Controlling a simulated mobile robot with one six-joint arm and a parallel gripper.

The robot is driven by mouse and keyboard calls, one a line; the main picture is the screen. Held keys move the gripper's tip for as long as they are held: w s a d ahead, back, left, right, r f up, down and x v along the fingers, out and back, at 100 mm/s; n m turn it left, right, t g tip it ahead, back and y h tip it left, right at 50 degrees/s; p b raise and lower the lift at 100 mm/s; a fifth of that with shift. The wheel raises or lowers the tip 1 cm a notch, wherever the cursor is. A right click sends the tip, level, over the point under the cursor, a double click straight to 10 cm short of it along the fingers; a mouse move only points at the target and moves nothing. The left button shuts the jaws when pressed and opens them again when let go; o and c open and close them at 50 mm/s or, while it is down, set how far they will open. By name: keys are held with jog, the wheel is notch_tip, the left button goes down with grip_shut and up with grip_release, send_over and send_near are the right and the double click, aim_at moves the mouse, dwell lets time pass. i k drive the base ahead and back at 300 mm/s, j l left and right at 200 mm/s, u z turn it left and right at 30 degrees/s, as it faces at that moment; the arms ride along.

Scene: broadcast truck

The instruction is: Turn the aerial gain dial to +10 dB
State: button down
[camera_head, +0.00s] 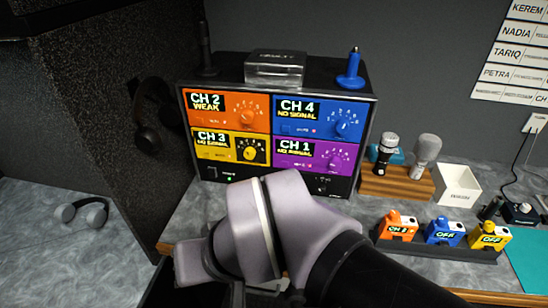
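A black rack (370,110) on the counter holds four coloured receiver panels with a round dial each. The orange panel reads CH 2 WEAK and has an orange dial (247,117). The blue panel reads CH 4 NO SIGNAL, with a blue dial (343,127). The yellow CH 3 panel has a yellow dial (250,153) on a black plate. The purple CH 1 panel has a purple dial (334,161). I cannot read a label naming the aerial gain dial or any dB marks. My arm crosses the lower middle; my gripper's fingers do not show.
A blue aerial (350,75), a clear box (275,69) and a dark aerial (206,48) stand on the rack. Microphones in a wooden block (397,185), a white box (457,186) and coloured packs in a tray (440,246) are right. Headphones (82,212) lie left.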

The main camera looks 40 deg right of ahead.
aim_at(321, 188)
jog(key=z, duration=1.1)
